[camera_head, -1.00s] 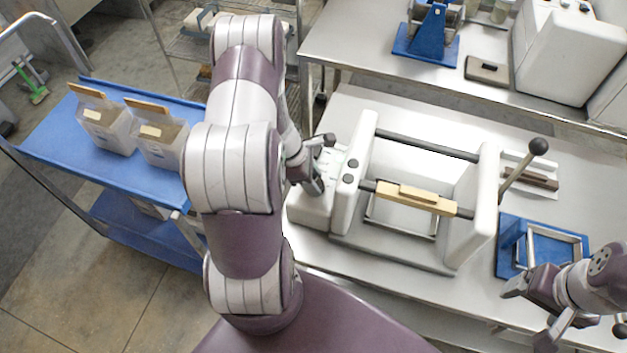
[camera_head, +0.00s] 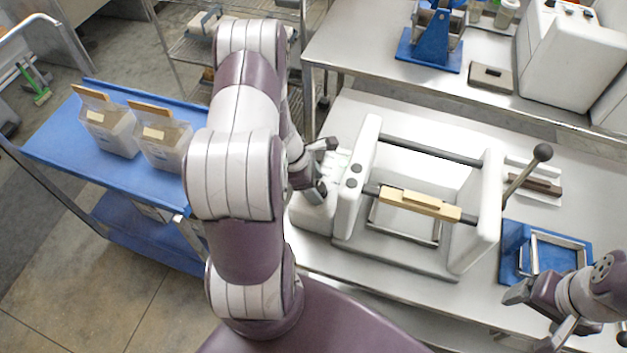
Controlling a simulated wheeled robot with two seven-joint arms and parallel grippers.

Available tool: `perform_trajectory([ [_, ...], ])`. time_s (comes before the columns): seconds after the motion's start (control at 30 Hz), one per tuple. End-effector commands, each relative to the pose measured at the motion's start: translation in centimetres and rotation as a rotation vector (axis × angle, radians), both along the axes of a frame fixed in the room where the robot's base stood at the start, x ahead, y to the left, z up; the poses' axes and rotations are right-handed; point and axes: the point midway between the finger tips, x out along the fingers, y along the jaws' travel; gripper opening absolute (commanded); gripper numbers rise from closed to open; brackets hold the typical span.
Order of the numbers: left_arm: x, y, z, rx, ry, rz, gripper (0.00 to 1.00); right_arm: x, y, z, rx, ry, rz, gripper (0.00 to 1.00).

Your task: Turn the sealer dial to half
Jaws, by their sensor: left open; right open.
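The sealer (camera_head: 480,215) is a white machine with two end posts, dark crossbars and a wooden grip. A low white box (camera_head: 312,217) with a pale green-marked top adjoins its left post. Two small black round knobs (camera_head: 353,176) sit on that post; I cannot tell whether either is the dial. My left gripper (camera_head: 328,168) is open over the low box, its fingers left of the knobs. It hides part of the box top, and no dial can be made out between the fingers. My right gripper (camera_head: 520,318) is open and empty at the lower right, away from the sealer.
A blue tray with a metal frame (camera_head: 512,260) lies near my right gripper. A lever with a black ball (camera_head: 543,152) rises by the sealer's right post. A blue cart (camera_head: 60,150) with two filled bags stands left. A back bench (camera_head: 340,40) holds a blue stand.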

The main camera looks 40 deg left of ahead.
Motion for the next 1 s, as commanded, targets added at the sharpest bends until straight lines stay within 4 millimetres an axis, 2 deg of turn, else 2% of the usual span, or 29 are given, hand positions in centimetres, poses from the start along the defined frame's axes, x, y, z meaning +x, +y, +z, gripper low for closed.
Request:
perform_trajectory([
  [0.13,-0.3,0.7,1.8,0.003,-0.004,0.002,0.69,0.0,0.0,0.1,0.000,0.000,0.000,0.83],
  [0.4,-2.0,3.0,8.4,0.002,-0.005,0.003,0.69,0.0,0.0,0.0,0.000,0.000,0.000,0.83],
  [0.53,-2.6,3.7,10.5,0.002,-0.003,0.002,0.69,0.0,0.0,-0.1,0.000,0.000,0.000,0.83],
  [0.7,-2.9,4.0,11.6,0.000,0.000,0.001,0.69,0.0,0.0,-0.1,0.000,0.000,0.000,0.83],
  [1.0,-2.9,4.0,11.6,0.000,0.000,0.001,0.69,0.0,0.0,-0.1,0.000,0.000,0.000,0.83],
])
